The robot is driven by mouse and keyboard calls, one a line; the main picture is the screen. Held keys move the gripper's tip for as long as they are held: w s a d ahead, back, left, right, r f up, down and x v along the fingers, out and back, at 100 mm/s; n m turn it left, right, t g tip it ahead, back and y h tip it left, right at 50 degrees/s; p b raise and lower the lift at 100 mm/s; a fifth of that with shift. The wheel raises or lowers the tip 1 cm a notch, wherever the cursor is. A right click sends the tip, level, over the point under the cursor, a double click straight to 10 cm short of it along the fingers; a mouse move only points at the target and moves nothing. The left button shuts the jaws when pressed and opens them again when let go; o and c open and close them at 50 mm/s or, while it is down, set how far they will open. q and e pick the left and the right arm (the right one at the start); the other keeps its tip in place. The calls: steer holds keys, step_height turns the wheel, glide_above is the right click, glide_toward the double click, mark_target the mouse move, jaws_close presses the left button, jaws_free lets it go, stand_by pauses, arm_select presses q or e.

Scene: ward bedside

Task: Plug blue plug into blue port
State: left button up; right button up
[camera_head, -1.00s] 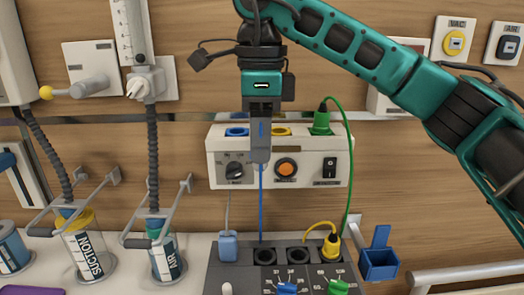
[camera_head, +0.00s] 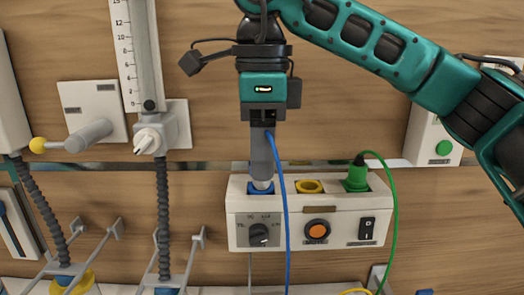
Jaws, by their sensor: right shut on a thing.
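My right gripper (camera_head: 262,182) hangs straight down over the white wall box. It is shut on the blue plug, which is mostly hidden between the fingers. The plug's blue cable (camera_head: 285,220) leaves the gripper at its side and runs down in front of the box. The fingertips are right at the blue port (camera_head: 254,191), the left one on the box's top, and cover much of it. I cannot tell how deep the plug sits in the port. My left gripper is not in view.
To the right on the box (camera_head: 377,229) are an empty yellow port (camera_head: 309,187) and a green port holding a green plug (camera_head: 356,178) with its cable. A flowmeter (camera_head: 162,128) and hoses are on the left. A dial, orange button and switch are on the box front.

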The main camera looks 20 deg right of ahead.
steer(key=w, duration=0.2)
steer(key=w+d+f, duration=0.1)
steer(key=w+f+p, duration=0.1)
steer(key=w, duration=0.1)
steer(key=shift+w+d, duration=0.3)
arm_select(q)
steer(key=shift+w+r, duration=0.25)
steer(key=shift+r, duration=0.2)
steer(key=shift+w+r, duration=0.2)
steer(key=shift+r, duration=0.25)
arm_select(e)
steer(key=shift+f, duration=0.1)
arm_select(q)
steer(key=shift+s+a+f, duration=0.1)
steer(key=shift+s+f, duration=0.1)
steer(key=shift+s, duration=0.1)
arm_select(e)
steer(key=shift+f, duration=0.2)
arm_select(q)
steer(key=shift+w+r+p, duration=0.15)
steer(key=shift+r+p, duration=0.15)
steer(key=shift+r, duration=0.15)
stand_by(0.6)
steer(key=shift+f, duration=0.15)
arm_select(e)
steer(key=shift+f, duration=0.25)
